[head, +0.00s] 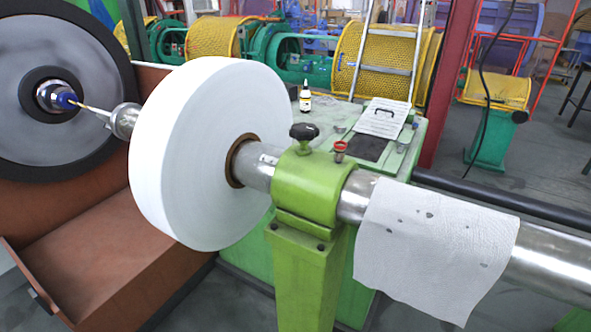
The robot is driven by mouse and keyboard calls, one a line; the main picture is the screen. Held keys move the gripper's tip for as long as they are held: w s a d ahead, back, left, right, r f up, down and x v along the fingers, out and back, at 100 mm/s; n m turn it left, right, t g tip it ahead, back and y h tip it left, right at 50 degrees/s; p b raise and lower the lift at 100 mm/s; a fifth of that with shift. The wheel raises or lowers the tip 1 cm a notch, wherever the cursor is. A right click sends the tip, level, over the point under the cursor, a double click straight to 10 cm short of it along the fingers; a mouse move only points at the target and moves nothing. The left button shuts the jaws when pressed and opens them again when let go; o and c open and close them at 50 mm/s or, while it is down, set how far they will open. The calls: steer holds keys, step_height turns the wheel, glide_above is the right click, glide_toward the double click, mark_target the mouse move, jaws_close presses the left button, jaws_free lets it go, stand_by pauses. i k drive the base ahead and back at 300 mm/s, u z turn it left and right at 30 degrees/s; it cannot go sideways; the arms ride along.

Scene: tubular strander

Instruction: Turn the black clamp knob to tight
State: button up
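The black clamp knob (304,131) is a dark lobed knob. It stands upright on a short stem on top of the green clamp housing (305,190). The housing sits around a steel shaft (262,165) on a green post. A smaller red cap or fitting (340,147) stands just right of the knob. Nothing touches the knob, and how tight it is cannot be told from this view. My gripper is not in view.
A large white roll (190,150) is on the shaft left of the clamp. A white cloth (437,245) drapes over the shaft at right. Behind, a green table (407,160) holds a small bottle (305,98) and a clipboard (378,118). Space above the knob is clear.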

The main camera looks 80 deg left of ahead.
mark_target(304, 133)
steer(key=u, duration=2.15)
steer(key=i, duration=0.7)
steer(key=z, duration=0.6)
